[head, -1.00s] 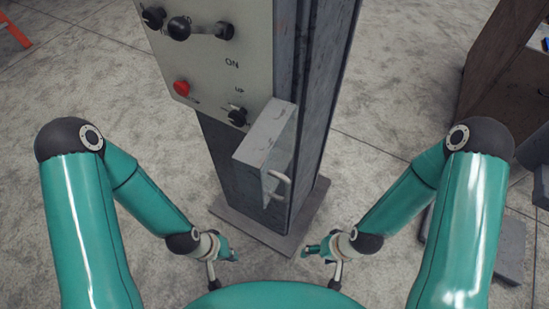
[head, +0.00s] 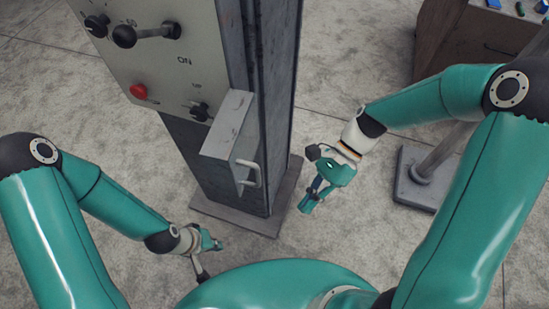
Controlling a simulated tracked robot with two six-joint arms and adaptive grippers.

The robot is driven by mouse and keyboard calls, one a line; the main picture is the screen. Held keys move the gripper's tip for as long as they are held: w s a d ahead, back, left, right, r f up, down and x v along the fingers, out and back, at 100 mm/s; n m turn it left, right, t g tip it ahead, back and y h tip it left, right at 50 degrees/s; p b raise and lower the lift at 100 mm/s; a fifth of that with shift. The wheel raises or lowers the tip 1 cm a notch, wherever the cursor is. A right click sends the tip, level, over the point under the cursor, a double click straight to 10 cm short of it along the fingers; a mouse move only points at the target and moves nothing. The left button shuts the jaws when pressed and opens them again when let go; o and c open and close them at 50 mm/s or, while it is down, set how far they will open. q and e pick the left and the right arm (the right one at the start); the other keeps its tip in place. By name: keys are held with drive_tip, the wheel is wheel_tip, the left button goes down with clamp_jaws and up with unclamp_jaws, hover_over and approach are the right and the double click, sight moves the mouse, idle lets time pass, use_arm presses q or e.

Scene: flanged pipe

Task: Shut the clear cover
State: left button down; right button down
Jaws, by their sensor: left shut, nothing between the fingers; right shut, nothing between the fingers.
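The clear cover (head: 243,163) is a box-like piece with a grey top face (head: 229,124), a see-through side and a pale handle (head: 251,173). It juts out at the lower right edge of the control panel (head: 170,60), on the post. How far it stands open is hard to tell. My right gripper (head: 308,203) is shut and empty, to the right of the handle and lower in the picture, apart from it. My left gripper (head: 215,243) is shut and empty, low in front of the post's base, below the cover in the picture.
The panel carries black knobs, a red button (head: 138,91) and a small switch (head: 200,110) beside the cover. The post stands on a grey base plate (head: 283,205). A brown bench (head: 440,40) and a stand's foot (head: 420,180) are at right. Bare floor lies between.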

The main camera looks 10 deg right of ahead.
sight(245, 148)
drive_tip(key=w+d+r+t+p, duration=0.1)
drive_tip(key=w+d+r+t, duration=0.1)
drive_tip(key=r, duration=0.8)
drive_tip(key=w+d+r+t+p, duration=0.2)
drive_tip(key=w+r, duration=0.1)
drive_tip(key=r, duration=0.7)
drive_tip(key=s+a+f, duration=0.2)
drive_tip(key=a+f, duration=0.4)
drive_tip(key=a, duration=0.5)
drive_tip(key=shift+f+m+y+p, duration=0.25)
drive_tip(key=shift+m+y+p, duration=0.05)
drive_tip(key=shift+y+p, duration=0.1)
drive_tip(key=shift+w+a, duration=0.1)
